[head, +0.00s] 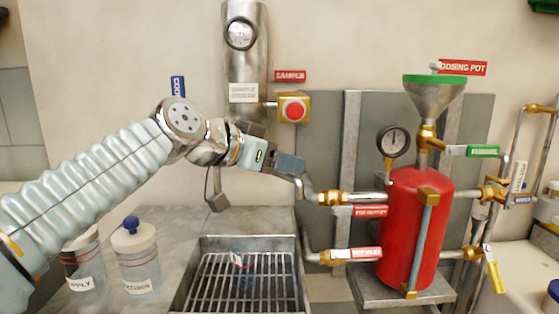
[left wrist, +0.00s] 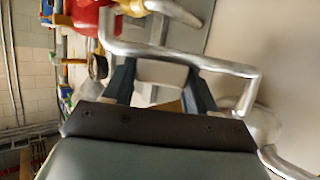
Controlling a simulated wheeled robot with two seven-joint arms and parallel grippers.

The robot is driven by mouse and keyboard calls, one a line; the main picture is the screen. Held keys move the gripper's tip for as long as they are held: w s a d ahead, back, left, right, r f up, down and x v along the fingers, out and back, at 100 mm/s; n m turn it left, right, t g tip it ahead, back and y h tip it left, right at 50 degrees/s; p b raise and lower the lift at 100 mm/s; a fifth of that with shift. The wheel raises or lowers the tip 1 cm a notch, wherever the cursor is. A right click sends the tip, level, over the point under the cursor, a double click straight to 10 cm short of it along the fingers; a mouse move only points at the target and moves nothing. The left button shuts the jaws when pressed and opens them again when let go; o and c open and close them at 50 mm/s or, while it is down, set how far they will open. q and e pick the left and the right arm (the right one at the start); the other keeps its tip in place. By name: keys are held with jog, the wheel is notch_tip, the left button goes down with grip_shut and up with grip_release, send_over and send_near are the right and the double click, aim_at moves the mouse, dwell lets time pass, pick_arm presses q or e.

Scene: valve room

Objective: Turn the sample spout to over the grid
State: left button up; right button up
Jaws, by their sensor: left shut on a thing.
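My left gripper (head: 290,164) reaches in from the left, in front of the lower end of the sample cooler column (head: 246,70). The grid (head: 240,290) lies in a steel sink below and left of the fingertips. My right gripper is not in view.
A red dosing pot (head: 405,225) with a funnel (head: 434,96), gauge (head: 393,141) and brass-fitted pipes stands close right. A red button (head: 293,109) is above the gripper. Two lidded bottles, one with a blue knob (head: 136,255), stand left of the sink.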

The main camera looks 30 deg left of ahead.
pick_arm(q)
jog(key=shift+s+a+m+g+h+b, duration=0.25)
jog(key=shift+s+a+m+g+h, duration=0.3)
jog(key=shift+s+m+g+h, duration=0.45)
jog(key=shift+s+a+m+g+h+b, duration=0.3)
jog(key=shift+s+a+m+g+h, duration=0.25)
jog(key=shift+m+h, duration=0.7)
jog(key=shift+s+a+m+g+h+b, duration=0.25)
jog(key=shift+s+a+m+g+h, duration=0.4)
jog(key=shift+s+m+h, duration=0.35)
jog(key=shift+w, duration=0.1)
jog(key=o, duration=1.4)
